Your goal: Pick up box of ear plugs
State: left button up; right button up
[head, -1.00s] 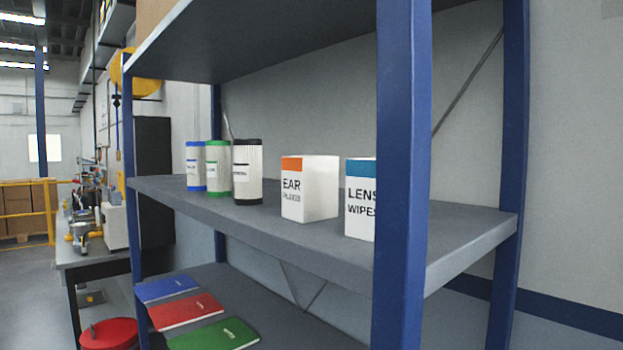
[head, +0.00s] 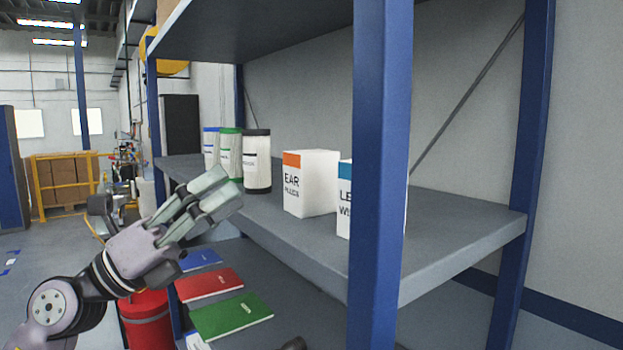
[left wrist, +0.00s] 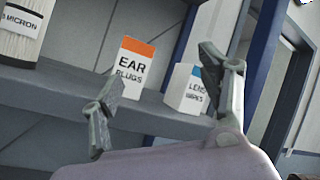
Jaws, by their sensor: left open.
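The box of ear plugs (head: 312,183) is white with an orange top band and stands upright on the middle shelf. It also shows in the left wrist view (left wrist: 130,70), between and beyond the two fingers. My left gripper (head: 226,190) is open and empty, in front of the shelf's edge to the left of the box, apart from it. The left wrist view shows its spread fingers (left wrist: 155,95). My right gripper is not in view.
The lens wipes box (head: 343,200) stands right of the ear plugs, partly behind the blue shelf post (head: 379,200). Filter cylinders (head: 257,165) stand to the left on the middle shelf (head: 440,228). Notebooks (head: 232,315) lie on the lower shelf. The upper shelf (head: 280,25) overhangs.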

aim_at(291, 166)
pick_arm(q)
notch_tip(291, 166, up, 3)
jog(key=a+m+y, duration=0.3)
jog(key=m+y, duration=0.3)
jog(key=y, duration=0.1)
jog(key=shift+g, duration=0.4)
jog(key=p+x, duration=0.2)
jog(key=x, duration=0.2)
jog(key=p+x, duration=0.1)
jog(key=x, duration=0.3)
jog(key=p+x, duration=0.2)
jog(key=x, duration=0.2)
jog(key=shift+s+r+p, duration=0.1)
jog(key=shift+r+p, duration=0.2)
jog(key=shift+p, duration=0.05)
jog(key=p+x, duration=0.3)
jog(key=x, duration=0.1)
jog(key=shift+d+r, duration=0.15)
jog(key=shift+d, duration=0.15)
jog(key=shift+w+d+f+p, duration=0.2)
jog(key=shift+w+d+p, duration=0.1)
jog(key=shift+w+d, duration=0.1)
jog(key=shift+a, duration=0.15)
jog(key=shift+c, duration=0.7)
jog(key=c, duration=1.1)
jog(key=shift+c, duration=0.2)
jog(key=shift+r, duration=0.15)
